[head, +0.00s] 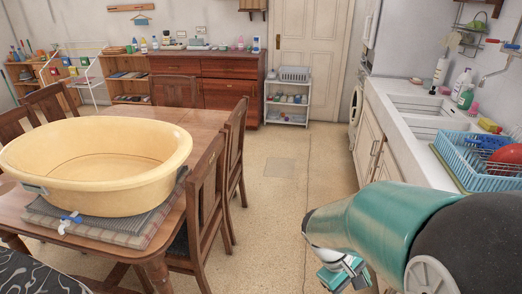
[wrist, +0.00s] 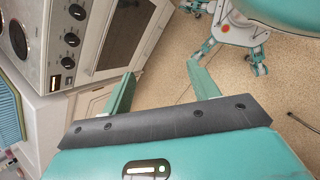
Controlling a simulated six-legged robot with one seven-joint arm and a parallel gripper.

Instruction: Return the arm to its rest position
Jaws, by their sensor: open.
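My arm reaches in from the lower right of the head view, teal and black. My gripper (head: 343,272) hangs at its end, low in the picture, over the floor between the table and the counter. In the wrist view my gripper (wrist: 162,72) shows two teal fingers spread apart on a dark bar. There is nothing between them, only floor and the edge of an oven front behind. In the head view the fingers are partly hidden and cut off by the lower edge.
A wooden table (head: 186,119) with a yellow tub (head: 95,190) and chairs stands left. A counter (head: 405,125) with a blue dish rack (head: 468,165) runs along the right. A stove (wrist: 62,50) is close in the wrist view. The floor (head: 285,190) between is clear.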

